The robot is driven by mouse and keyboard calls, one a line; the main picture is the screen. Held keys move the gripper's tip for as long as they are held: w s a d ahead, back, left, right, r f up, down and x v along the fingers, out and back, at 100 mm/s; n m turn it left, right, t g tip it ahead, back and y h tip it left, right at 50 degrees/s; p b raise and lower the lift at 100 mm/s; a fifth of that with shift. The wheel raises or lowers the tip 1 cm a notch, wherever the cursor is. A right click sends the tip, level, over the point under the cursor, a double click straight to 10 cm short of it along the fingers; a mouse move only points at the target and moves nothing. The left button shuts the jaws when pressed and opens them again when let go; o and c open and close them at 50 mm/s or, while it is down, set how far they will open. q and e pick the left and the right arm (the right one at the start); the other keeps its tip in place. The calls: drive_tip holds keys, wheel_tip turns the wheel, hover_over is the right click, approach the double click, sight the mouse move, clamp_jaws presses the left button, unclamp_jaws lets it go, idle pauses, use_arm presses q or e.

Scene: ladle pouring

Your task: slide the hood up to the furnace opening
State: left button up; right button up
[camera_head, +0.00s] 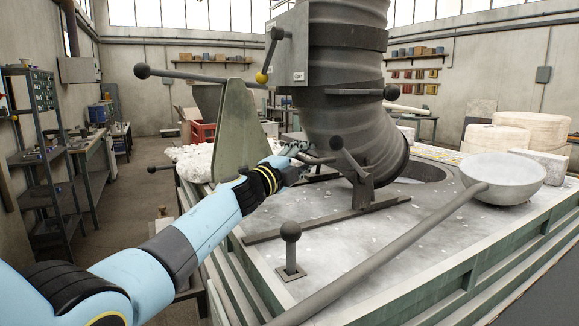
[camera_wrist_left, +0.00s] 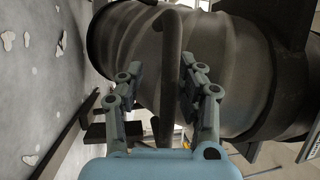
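The hood (camera_head: 345,110) is a large grey ribbed duct whose lower end curves down to the right over the furnace top. A bar handle (camera_head: 322,160) sticks out from the hood's lower left side. My left gripper (camera_head: 298,152) is at this handle. In the left wrist view the handle (camera_wrist_left: 171,70) runs between the fingers of my left gripper (camera_wrist_left: 160,75), which stand apart with a visible gap on the left. My right gripper is not in view.
A ladle bowl (camera_head: 503,178) lies at the right, its long handle (camera_head: 400,256) crossing the front. Dark rails (camera_head: 325,219) lie on the furnace top. A ball-topped lever (camera_head: 290,248) stands near the front. A ball-ended bar (camera_head: 200,78) and upright plate (camera_head: 236,130) are left of the hood.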

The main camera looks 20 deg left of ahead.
use_arm(q)
drive_tip(key=v, duration=1.1)
drive_tip(key=shift+s, duration=0.1)
